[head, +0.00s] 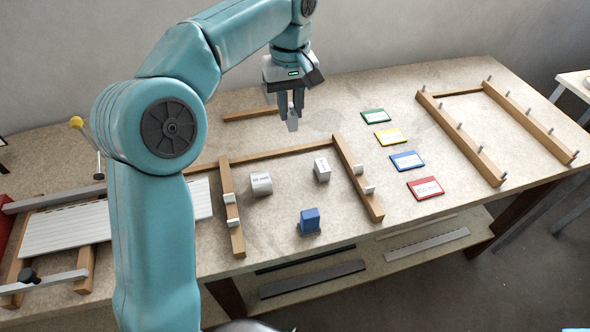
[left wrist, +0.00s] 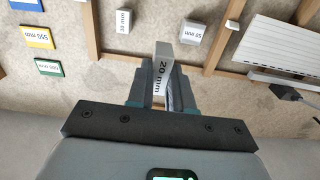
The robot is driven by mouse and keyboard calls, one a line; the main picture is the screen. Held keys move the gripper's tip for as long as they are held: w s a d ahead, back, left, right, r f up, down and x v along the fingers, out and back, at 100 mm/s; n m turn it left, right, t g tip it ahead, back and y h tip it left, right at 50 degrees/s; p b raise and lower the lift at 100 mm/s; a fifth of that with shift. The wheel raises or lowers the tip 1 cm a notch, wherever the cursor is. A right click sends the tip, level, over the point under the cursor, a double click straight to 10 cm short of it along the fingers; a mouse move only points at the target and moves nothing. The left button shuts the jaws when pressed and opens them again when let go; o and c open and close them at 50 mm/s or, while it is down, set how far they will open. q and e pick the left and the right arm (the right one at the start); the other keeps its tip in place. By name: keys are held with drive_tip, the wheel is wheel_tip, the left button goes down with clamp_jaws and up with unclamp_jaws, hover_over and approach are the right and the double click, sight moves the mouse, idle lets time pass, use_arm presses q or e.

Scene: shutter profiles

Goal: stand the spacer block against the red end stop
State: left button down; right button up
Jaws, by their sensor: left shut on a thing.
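My left gripper (head: 291,112) is shut on a light grey spacer block (head: 292,125), held above the table towards the back. In the left wrist view the block (left wrist: 163,70) sits between the fingers and reads 20 mm. A red piece (head: 12,238), which looks like the red end stop, stands at the far left edge of the head view, cut off by the frame. It is well left of the gripper and beside white slats (head: 65,230). My right gripper is not in view.
Other spacer blocks, one light grey (head: 260,184) and one smaller (head: 321,170), stand inside a wooden frame (head: 358,180) with a blue block (head: 309,220). Coloured cards (head: 408,160) lie right of it. A pegged wooden rack (head: 460,140) is farther right. A yellow-knobbed lever (head: 77,122) stands left.

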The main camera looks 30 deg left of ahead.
use_arm(q)
drive_tip(key=shift+w+f, duration=0.35)
drive_tip(key=shift+w, duration=0.25)
drive_tip(key=shift+d+f+b, duration=0.1)
drive_tip(key=shift+f+b, duration=0.25)
drive_tip(key=shift+f, duration=0.55)
drive_tip(key=f, duration=1.2)
drive_tip(key=shift+s+f+b, duration=0.2)
drive_tip(key=shift+s+b, duration=0.15)
drive_tip(key=shift+b, duration=0.05)
drive_tip(key=shift+s+f, duration=0.15)
drive_tip(key=f, duration=0.4)
drive_tip(key=shift+w+f, duration=0.25)
drive_tip(key=shift+f, duration=0.05)
drive_tip(key=shift+s+r, duration=0.1)
drive_tip(key=shift+s, duration=0.1)
drive_tip(key=shift+w+f, duration=0.1)
drive_tip(key=shift+f, duration=0.15)
drive_tip(key=c, duration=1)
unclamp_jaws()
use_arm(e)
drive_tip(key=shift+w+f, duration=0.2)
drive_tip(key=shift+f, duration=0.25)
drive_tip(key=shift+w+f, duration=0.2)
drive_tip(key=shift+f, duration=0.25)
use_arm(q)
drive_tip(key=shift+r, duration=0.1)
